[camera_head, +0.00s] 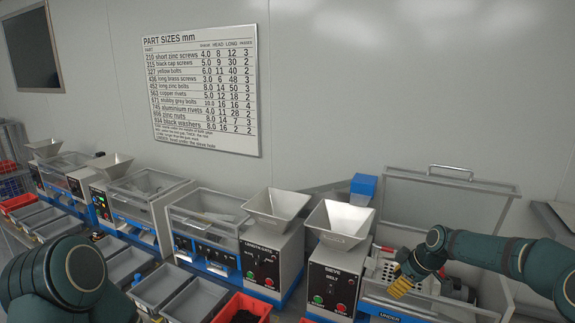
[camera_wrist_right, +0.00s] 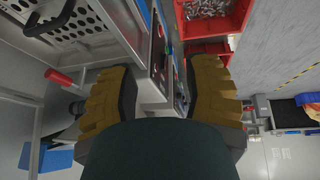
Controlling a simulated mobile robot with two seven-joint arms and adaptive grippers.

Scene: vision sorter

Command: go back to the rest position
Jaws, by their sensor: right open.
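My right gripper (camera_head: 400,284) has yellow-brown ribbed fingers and is over the sieve machine's open bay at the right of the head view. In the right wrist view the two fingers of my right gripper (camera_wrist_right: 163,92) stand wide apart with nothing held between them. My left arm shows at the lower left of the head view; its gripper is out of the picture.
The sieve machine (camera_head: 336,287) has a hopper (camera_head: 339,222) and a raised clear lid (camera_head: 446,203). More hopper machines run left along the wall. Grey bins (camera_head: 195,301) and a red bin (camera_head: 243,308) line the front. A red bin of small metal parts (camera_wrist_right: 246,20) shows in the wrist view.

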